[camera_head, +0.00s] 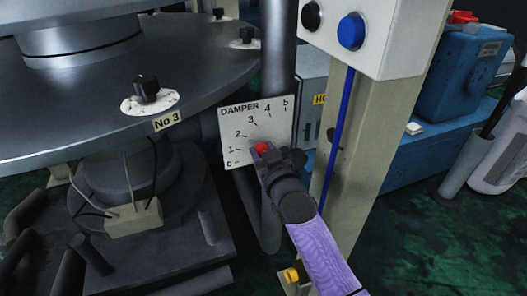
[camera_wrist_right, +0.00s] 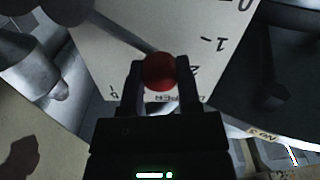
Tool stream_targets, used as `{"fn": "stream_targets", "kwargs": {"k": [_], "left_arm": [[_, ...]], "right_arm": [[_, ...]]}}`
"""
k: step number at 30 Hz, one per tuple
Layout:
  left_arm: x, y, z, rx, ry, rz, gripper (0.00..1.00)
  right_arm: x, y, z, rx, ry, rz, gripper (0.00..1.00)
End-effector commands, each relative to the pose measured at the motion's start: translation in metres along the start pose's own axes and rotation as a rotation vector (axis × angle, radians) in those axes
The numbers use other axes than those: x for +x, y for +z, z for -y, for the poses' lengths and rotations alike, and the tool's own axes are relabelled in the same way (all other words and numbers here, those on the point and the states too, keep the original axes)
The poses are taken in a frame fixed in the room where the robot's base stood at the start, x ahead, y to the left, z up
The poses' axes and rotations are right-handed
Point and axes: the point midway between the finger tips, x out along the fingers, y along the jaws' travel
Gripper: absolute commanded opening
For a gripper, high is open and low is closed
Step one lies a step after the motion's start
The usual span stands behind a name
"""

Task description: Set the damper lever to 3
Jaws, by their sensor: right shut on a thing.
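The damper lever's red knob (camera_head: 262,147) shows in front of the plate. My right gripper (camera_head: 267,153) is shut on the knob, which also shows between its fingers in the wrist view (camera_wrist_right: 159,71). The lever's rod (camera_wrist_right: 122,32) runs to the upper left there. Knob and fingers cover part of the scale in the wrist view, where 0, 1 and 2 show. I cannot tell exactly which number the lever points to. My left gripper is out of view.
A round metal table (camera_head: 60,110) with black knobs and a "No 3" label is at the left. A beige column (camera_head: 355,160) with a box bearing a blue button (camera_head: 351,31) stands close to the right of my arm. Blue machinery (camera_head: 455,75) is farther right.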

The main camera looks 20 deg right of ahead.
Motion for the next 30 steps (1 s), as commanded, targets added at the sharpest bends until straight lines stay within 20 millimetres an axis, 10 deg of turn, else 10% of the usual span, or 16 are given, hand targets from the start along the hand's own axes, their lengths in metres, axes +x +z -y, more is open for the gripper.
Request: {"fn": "stream_targets", "kwargs": {"k": [19,20,21,25,30], "left_arm": [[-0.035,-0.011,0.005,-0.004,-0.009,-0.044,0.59],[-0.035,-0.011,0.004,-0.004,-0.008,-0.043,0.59],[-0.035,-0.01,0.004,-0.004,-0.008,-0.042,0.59],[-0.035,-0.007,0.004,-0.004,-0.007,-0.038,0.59],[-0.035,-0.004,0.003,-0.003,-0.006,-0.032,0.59]], "right_arm": [[0.0,-0.015,-0.022,0.317,0.0,0.0,0.0],[0.0,-0.015,-0.022,0.317,0.0,0.0,0.44],[0.0,-0.015,-0.022,0.317,0.0,0.0,0.53],[0.0,-0.015,-0.022,0.316,0.0,0.0,0.78],[0.0,-0.015,-0.022,0.315,0.0,0.0,0.78]]}}
